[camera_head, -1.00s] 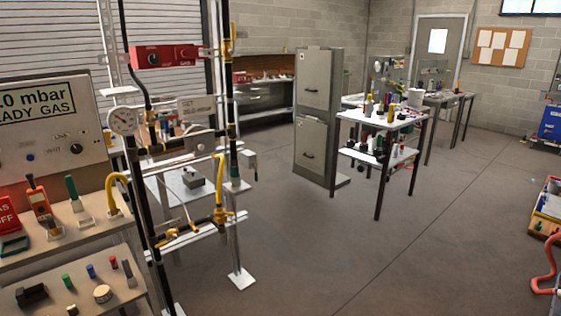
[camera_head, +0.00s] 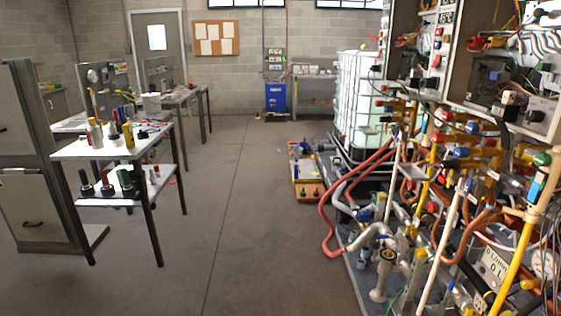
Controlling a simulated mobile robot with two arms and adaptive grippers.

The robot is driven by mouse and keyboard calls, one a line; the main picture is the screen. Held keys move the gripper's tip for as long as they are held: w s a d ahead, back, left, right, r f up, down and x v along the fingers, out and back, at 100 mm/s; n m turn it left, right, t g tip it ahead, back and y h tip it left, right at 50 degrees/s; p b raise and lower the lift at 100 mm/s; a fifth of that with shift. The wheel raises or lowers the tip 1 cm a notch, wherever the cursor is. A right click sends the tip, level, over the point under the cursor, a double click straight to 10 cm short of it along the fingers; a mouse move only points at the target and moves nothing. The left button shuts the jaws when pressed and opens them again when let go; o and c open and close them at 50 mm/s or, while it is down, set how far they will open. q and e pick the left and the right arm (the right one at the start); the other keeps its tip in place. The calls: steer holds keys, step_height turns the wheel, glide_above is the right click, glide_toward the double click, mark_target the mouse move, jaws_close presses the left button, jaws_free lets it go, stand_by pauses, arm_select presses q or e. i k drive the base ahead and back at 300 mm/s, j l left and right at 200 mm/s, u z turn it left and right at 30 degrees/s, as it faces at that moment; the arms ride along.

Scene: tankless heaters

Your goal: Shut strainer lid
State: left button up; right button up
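I cannot make out the strainer lid for certain. A grey pipe fitting (camera_head: 388,256) with a round dark top stands low in the pipework at the front right; it may be the strainer, but it is too small to tell whether it has an open lid. Neither of my grippers is in view.
The pipe rig with red hoses (camera_head: 328,212) and yellow pipes (camera_head: 512,262) fills the right side. A white caged tank (camera_head: 358,105) stands behind it. A two-level table (camera_head: 90,150) and a grey cabinet (camera_head: 30,205) stand left. The middle floor (camera_head: 225,215) is clear.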

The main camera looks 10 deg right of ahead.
mark_target(401, 240)
steer(key=i+l+z, duration=0.1)
steer(key=i+z, duration=0.2)
steer(key=i, duration=0.6)
steer(key=i+j+z, duration=0.15)
steer(key=i+z, duration=0.2)
steer(key=i, duration=0.55)
steer(key=i+z, duration=0.4)
steer(key=i+j+z, duration=0.1)
steer(key=z, duration=0.3)
steer(key=i+j+z, duration=0.25)
steer(key=z, duration=0.15)
steer(key=i, duration=0.1)
